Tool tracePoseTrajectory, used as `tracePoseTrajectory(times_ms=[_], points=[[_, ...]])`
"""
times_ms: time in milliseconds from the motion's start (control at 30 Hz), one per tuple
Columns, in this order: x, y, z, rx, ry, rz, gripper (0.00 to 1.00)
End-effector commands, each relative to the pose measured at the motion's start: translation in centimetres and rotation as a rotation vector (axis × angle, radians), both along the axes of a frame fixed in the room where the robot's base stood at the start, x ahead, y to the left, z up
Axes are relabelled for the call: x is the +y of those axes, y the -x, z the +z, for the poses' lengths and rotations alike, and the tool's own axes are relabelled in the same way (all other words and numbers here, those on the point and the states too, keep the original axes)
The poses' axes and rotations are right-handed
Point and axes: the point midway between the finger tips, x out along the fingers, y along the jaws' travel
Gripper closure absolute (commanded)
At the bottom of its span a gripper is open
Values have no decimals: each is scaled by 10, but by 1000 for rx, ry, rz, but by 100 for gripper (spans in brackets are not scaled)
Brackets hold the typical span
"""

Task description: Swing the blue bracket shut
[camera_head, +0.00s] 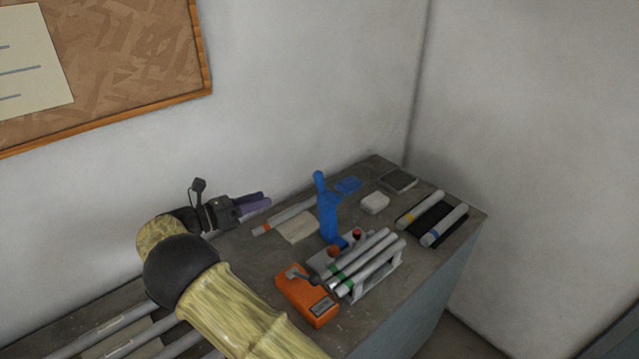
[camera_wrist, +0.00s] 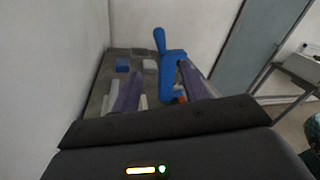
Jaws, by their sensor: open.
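The blue bracket (camera_head: 328,217) stands upright, with a rounded knob at its top, at the back of a pale frame jig (camera_head: 385,272) that holds several grey tubes with green bands (camera_head: 358,256). The bracket also shows in the wrist view (camera_wrist: 171,66), beyond and between my fingers, nearer the right one. My gripper (camera_head: 265,200) has purple fingers and is to the left of the bracket, above the back of the bench, apart from it. In the wrist view my gripper (camera_wrist: 160,84) is open with nothing between its fingers. The bracket's foot is partly hidden.
An orange device with a lever (camera_head: 310,297) sits in front of the jig. A blue block (camera_head: 348,185), a white block (camera_head: 374,203) and a dark tray with tubes (camera_head: 433,221) lie farther right. A loose tube (camera_head: 287,217) and a beige pad (camera_head: 298,228) lie left of the bracket. Walls close the back.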

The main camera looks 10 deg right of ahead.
Motion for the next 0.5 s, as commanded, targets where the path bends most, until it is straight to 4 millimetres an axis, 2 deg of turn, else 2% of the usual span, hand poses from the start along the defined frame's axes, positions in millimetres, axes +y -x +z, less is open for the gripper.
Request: tracePoseTrajectory(times_ms=[267, 500], points=[[-5, -1, 1, -1, -4, -2, 56], [-34, -10, 2, 0, -5, -5, 56]])
